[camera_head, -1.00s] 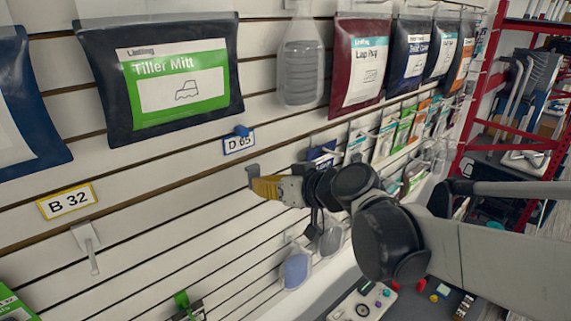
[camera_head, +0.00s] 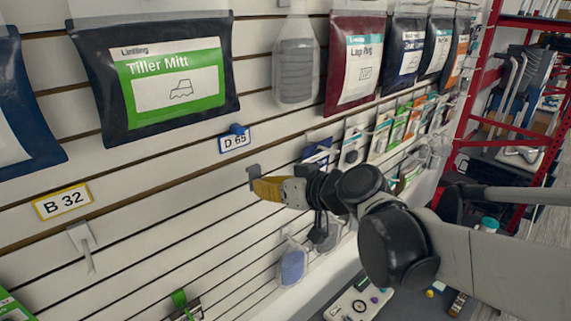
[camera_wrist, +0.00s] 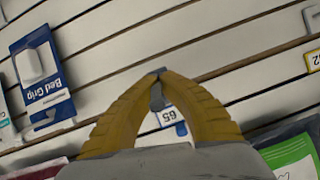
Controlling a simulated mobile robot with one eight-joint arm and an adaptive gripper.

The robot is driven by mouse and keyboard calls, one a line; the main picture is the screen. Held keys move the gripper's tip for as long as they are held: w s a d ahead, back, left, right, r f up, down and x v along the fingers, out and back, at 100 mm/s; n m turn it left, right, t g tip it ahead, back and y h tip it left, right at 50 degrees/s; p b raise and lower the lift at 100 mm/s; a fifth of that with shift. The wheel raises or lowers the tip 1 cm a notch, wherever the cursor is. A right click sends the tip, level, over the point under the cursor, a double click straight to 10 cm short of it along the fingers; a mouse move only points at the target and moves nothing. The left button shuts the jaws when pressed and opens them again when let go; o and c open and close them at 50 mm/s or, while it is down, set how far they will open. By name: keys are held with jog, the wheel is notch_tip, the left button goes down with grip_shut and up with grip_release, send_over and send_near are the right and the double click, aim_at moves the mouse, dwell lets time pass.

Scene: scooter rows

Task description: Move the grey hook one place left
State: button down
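The grey hook (camera_head: 253,175) shows at the tips of my gripper (camera_head: 262,187), in front of the slatted wall, below and slightly right of the D 65 label (camera_head: 235,140). In the wrist view the yellow fingers of my gripper (camera_wrist: 160,76) meet around the grey hook (camera_wrist: 157,98), with the 65 label (camera_wrist: 168,116) just behind. The gripper is shut on the hook. I cannot tell whether the hook's back touches the slat groove. A pale, empty hook (camera_head: 83,243) hangs on the wall below the B 32 label (camera_head: 62,201).
Tiller Mitt (camera_head: 160,75) and Lap Rug (camera_head: 355,60) packs hang above. Small packs, including a Bed Grip pack (camera_wrist: 42,75), hang to the right in the head view. The wall between the held hook and the pale hook is bare. A red shelf rack (camera_head: 475,100) stands far right.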

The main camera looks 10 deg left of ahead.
jog(key=s+a, duration=1.1)
jog(key=s, duration=0.2)
jog(key=shift+f, duration=0.15)
dwell(1.5)
dwell(0.5)
jog(key=shift+w+a, duration=0.15)
dwell(0.3)
jog(key=shift+w+a+b, duration=0.4)
jog(key=shift+w+a, duration=0.05)
jog(key=shift+a, duration=0.1)
jog(key=shift+w+a, duration=0.35)
dwell(0.5)
jog(key=shift+w+a+b, duration=0.25)
jog(key=shift+a+b, duration=0.05)
jog(key=shift+a, duration=0.05)
jog(key=shift+w+a+b, duration=0.45)
jog(key=shift+w+a, duration=0.15)
jog(key=shift+a, duration=0.05)
dwell(1.7)
